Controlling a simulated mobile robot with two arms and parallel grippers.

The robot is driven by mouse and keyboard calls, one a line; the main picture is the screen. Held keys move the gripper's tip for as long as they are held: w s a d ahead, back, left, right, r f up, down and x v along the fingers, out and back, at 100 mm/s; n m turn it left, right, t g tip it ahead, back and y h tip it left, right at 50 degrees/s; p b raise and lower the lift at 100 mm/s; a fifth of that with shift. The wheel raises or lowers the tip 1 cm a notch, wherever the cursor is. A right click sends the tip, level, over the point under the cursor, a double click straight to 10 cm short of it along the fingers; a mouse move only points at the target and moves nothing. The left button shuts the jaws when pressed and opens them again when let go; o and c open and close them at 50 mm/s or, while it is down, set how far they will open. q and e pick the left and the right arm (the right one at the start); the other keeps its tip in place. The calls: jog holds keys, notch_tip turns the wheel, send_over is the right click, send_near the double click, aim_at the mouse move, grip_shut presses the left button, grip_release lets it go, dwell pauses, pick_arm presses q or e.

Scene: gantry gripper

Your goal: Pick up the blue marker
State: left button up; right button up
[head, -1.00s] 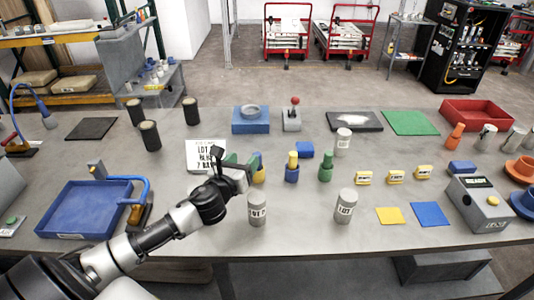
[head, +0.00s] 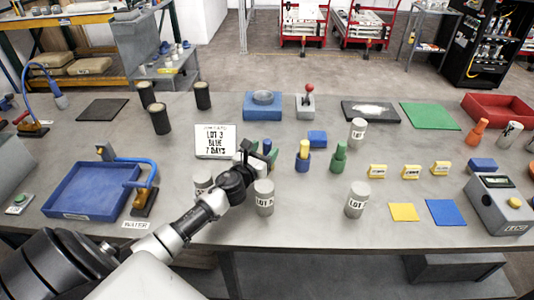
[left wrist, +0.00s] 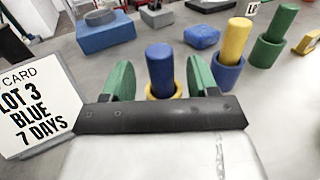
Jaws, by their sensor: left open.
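The blue marker (left wrist: 160,64) stands upright in a yellow cup (left wrist: 165,90) in the left wrist view, between the two green fingers of my left gripper (left wrist: 161,82). A gap shows on each side of it, and the gripper is open. In the head view my left gripper (head: 262,152) reaches in from the left and mostly hides this marker and its cup. A yellow marker (left wrist: 237,41) in a blue cup and a green marker (left wrist: 280,24) in a green cup stand to the right. My right gripper is not in view.
A card (head: 215,141) reading "LOT 3 BLUE 7 DAYS" stands left of my gripper. Grey cylinders (head: 264,198) (head: 357,200) stand near the front edge. A blue block (head: 317,138) lies behind the markers. A blue tray (head: 66,208) is at the left.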

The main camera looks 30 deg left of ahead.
aim_at(270, 143)
pick_arm(q)
jog(key=w, duration=0.4)
jog(key=shift+a, duration=0.1)
jog(key=shift+w, duration=0.1)
jog(key=shift+c, duration=0.8)
jog(key=c, duration=0.8)
jog(key=shift+c, duration=0.2)
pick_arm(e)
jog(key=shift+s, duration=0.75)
pick_arm(q)
jog(key=shift+r, duration=0.1)
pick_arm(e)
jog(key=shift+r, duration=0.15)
